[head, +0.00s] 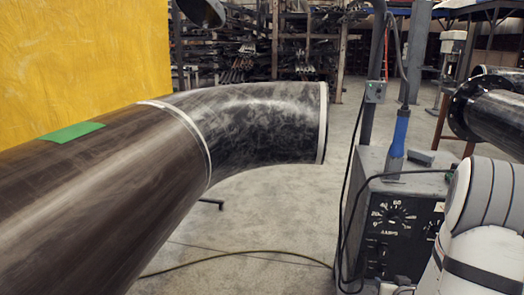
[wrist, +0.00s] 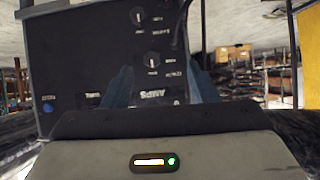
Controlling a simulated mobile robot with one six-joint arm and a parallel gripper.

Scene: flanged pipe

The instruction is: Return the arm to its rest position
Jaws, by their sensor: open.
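My arm (head: 485,235) shows in white and grey at the lower right of the head view, in front of the welding machine. Its gripper end is outside that view. In the wrist view, my gripper (wrist: 160,80) shows as two blue-grey fingers standing apart above a dark housing with a small lit panel. The fingers are open, and I see nothing held between them. The dark box of the welding machine (wrist: 95,45) shows behind them, and I cannot tell how far away it is.
A large dark pipe (head: 85,195) with a green patch (head: 72,131) and an elbow (head: 255,120) fills the left. The welding machine (head: 395,215) carries a blue-handled tool (head: 400,133). A flanged pipe (head: 500,115) is at right. A cable (head: 235,256) crosses the open floor.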

